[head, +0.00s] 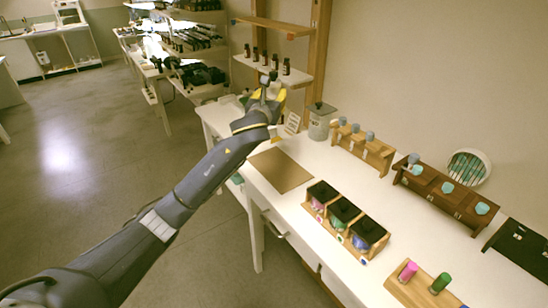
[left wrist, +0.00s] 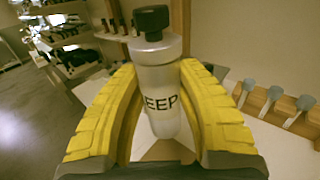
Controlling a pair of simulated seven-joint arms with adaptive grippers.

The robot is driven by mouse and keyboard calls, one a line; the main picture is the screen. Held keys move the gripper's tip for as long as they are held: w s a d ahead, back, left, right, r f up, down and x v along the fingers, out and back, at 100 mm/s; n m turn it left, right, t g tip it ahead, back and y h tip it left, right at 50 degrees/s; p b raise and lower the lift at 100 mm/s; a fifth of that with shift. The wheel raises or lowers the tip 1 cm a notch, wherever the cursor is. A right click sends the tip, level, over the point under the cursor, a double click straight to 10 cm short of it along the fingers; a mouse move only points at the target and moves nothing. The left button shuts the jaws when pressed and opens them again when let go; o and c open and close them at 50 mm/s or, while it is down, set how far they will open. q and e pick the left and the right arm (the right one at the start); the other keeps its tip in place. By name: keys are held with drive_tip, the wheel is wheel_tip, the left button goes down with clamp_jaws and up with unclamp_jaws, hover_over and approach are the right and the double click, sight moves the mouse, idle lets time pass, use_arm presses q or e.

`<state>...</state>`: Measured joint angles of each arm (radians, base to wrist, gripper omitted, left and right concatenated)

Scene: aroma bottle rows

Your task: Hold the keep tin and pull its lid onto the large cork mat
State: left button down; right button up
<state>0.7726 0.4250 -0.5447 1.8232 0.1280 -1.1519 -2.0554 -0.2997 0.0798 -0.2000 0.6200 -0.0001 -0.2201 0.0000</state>
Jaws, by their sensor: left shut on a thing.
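The keep tin (left wrist: 160,88) is a silver cylinder with part of its dark label, "EEP", showing in the left wrist view. Its lid (left wrist: 158,48) with a black knob sits on top. My left gripper (left wrist: 160,100) has its yellow fingers on both sides of the tin, shut on its body. The tin looks upright. In the head view my left gripper (head: 271,92) is at the far end of the white table and mostly hides the tin. The large cork mat (head: 280,170) is a bare brown square nearer on the table. My right gripper is not in view.
A grey canister (head: 320,121) and a small white card (head: 292,124) stand near the gripper. Wooden racks (head: 364,150) with stoppered bottles line the right side. A tray (head: 343,222) of dark-topped compartments stands nearer. A shelf (head: 272,69) of dark bottles is behind.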

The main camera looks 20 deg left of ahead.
use_arm(q)
wheel_tip(320, 180, down, 19)
drive_tip(key=shift+d+f, duration=0.1)
idle(0.6)
drive_tip(key=c, duration=1)
unclamp_jaws()
drive_tip(key=shift+f, duration=0.15)
